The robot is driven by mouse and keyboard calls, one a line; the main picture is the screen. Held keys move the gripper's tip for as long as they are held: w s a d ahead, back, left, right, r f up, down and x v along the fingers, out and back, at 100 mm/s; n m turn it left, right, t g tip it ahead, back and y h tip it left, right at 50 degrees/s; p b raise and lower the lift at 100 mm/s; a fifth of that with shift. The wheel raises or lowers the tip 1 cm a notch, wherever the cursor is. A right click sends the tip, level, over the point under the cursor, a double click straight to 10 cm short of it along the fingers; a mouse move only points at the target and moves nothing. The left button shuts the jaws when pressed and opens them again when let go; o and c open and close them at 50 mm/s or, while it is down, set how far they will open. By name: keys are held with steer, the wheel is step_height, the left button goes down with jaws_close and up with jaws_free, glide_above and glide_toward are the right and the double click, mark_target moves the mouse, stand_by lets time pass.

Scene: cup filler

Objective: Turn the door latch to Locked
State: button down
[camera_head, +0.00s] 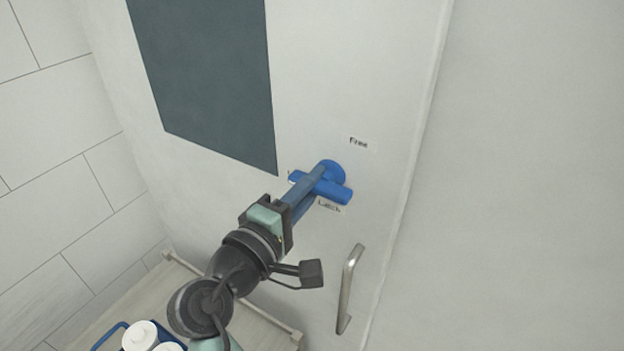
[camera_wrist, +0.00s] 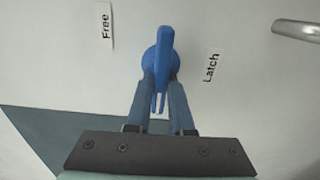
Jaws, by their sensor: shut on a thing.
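The blue door latch handle (camera_head: 335,191) is a bar on a round blue hub (camera_head: 333,170) on the pale door. Its left end lies over a mostly hidden label. In the wrist view the bar (camera_wrist: 165,45) runs nearly upright, its lower end between my fingers. My gripper (camera_wrist: 162,84) is shut on the latch handle, one finger on each side. The label "Free" (camera_head: 358,142) is above the hub and "Latch" (camera_head: 329,207) is below it. Part of a white label (camera_wrist: 160,104) shows between the fingers; its text is unreadable.
A metal pull handle (camera_head: 347,290) stands on the door below and right of the latch. A dark panel (camera_head: 210,80) covers the upper left of the door. A cart top (camera_head: 125,305) with white-lidded containers (camera_head: 139,335) is at the lower left. The right wall is bare.

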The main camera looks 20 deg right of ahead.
stand_by(0.4)
steer(key=c, duration=0.8)
jaws_free()
steer(key=b+v, duration=0.5)
steer(key=v, duration=0.8)
